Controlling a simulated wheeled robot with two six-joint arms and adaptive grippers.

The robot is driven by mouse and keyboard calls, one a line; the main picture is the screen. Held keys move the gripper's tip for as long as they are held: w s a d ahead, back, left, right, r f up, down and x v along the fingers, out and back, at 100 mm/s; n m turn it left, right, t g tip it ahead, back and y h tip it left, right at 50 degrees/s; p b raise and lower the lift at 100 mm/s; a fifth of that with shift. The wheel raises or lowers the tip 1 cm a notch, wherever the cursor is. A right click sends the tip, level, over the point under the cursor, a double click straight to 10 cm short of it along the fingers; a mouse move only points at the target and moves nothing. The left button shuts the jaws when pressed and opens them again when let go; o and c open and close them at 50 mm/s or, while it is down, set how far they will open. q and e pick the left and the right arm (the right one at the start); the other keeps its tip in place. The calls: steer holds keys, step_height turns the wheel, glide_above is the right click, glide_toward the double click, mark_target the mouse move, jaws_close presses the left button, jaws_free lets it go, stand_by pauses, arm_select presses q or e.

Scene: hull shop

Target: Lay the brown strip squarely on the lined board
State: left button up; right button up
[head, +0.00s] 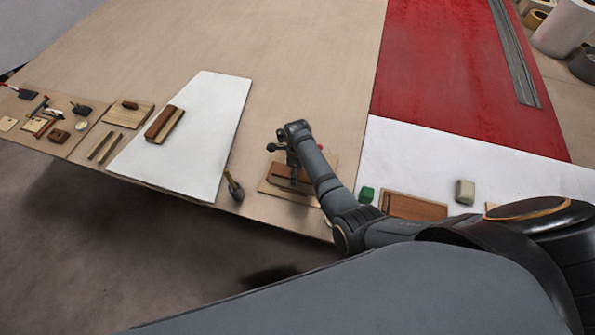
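My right gripper (291,177) points down, low over a brown wooden board (273,187) near the table's front edge. My own arm hides much of that board, and no lines can be made out on it. Whether the fingers are open, or hold anything, is too small and dark to tell. A dark brown strip-like block (160,123) lies beside a lighter strip on the white sheet (215,120) to the left. I cannot tell for certain which piece is the brown strip. My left gripper is out of view.
Two thin strips (101,146), a board with a small block (123,116) and several small tools lie at the left. A yellow-and-dark tool (234,186) stands near the front edge. A green block (366,195) and brown board (415,206) lie right of my arm.

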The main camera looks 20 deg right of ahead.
step_height(320, 180, up, 12)
steer(key=p, duration=0.9)
steer(key=shift+r, duration=0.15)
